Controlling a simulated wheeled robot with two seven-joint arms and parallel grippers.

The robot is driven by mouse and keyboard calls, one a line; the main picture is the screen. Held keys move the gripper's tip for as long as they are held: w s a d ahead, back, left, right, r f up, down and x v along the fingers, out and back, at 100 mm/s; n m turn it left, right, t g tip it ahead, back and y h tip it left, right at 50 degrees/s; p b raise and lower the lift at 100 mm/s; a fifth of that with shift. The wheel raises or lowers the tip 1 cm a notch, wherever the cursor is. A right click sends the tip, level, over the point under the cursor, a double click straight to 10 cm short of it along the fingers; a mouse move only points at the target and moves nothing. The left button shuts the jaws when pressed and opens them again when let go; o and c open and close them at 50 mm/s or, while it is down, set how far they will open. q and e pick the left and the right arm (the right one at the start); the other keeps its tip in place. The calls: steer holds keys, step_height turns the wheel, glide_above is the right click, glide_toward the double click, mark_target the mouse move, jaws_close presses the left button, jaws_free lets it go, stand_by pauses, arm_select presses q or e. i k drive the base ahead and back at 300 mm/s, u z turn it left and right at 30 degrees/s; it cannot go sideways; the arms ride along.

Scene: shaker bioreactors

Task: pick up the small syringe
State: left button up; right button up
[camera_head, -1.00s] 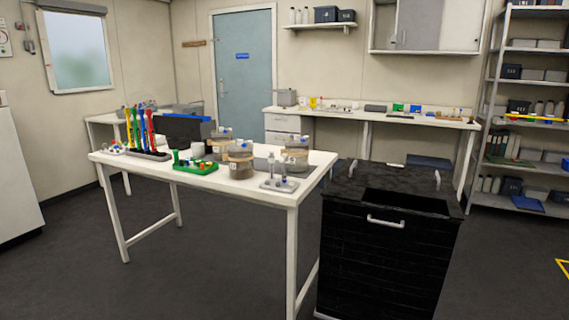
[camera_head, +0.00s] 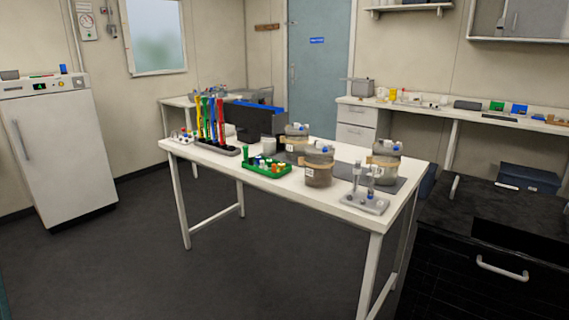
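A small grey stand (camera_head: 376,207) sits at the near right corner of the white table (camera_head: 330,203). Slim upright pieces that look like syringes stand in it, one with a clear barrel (camera_head: 357,173) and another beside it (camera_head: 371,182). At this size I cannot tell for sure which is the small syringe. Neither of my grippers is in view.
Several jars, one of them in front (camera_head: 318,168), stand left of and behind the stand. A green tray (camera_head: 267,172) and a dark rack of coloured tools (camera_head: 218,148) are further left. A black cabinet (camera_head: 450,235) is right of the table. The floor in front is clear.

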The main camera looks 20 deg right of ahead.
mark_target(372, 179)
steer(key=u, duration=0.25)
steer(key=i, duration=1.7)
steer(key=z, duration=1.25)
steer(key=i, duration=0.8)
steer(key=z, duration=0.95)
